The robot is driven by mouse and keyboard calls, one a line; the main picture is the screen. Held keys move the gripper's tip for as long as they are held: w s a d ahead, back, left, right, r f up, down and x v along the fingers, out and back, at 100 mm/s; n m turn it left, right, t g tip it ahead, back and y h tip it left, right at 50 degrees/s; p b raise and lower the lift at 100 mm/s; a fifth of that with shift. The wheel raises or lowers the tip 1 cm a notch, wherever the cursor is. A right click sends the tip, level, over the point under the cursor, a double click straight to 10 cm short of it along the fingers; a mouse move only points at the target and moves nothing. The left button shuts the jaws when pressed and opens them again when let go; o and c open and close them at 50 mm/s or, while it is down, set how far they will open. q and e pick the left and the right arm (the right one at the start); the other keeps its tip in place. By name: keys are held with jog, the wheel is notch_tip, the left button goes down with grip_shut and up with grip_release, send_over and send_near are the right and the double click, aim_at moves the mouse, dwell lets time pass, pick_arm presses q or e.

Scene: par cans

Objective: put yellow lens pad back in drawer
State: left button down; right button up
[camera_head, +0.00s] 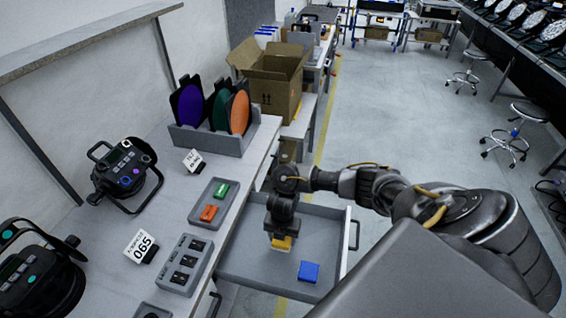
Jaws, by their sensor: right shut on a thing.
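The yellow lens pad (283,243) is held between the fingers of my right gripper (282,234), which points down over the open drawer (240,262). The pad is over or inside the drawer's left part; I cannot tell whether it touches the drawer floor. A blue pad (308,271) lies on the drawer floor, right of the yellow one. The drawer is pulled out to the right from under the bench (262,140). My left gripper is not in view.
A slotted tray (186,280), black par cans (125,172), number cards and a rack (215,140) of coloured filters also stand there. A cardboard box (274,85) stands behind.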

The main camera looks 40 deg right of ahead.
jog(key=shift+w+d+f, duration=0.1)
jog(key=shift+f, duration=0.8)
jog(key=shift+w+d+f, duration=0.1)
jog(key=shift+f, duration=0.8)
jog(key=shift+b, duration=0.3)
jog(key=shift+f, duration=0.15)
jog(key=o, duration=0.9)
jog(key=shift+o, duration=0.2)
notch_tip(320, 180, up, 12)
jog(key=p, duration=0.3)
jog(key=shift+r+p, duration=0.2)
jog(key=shift+p, duration=0.15)
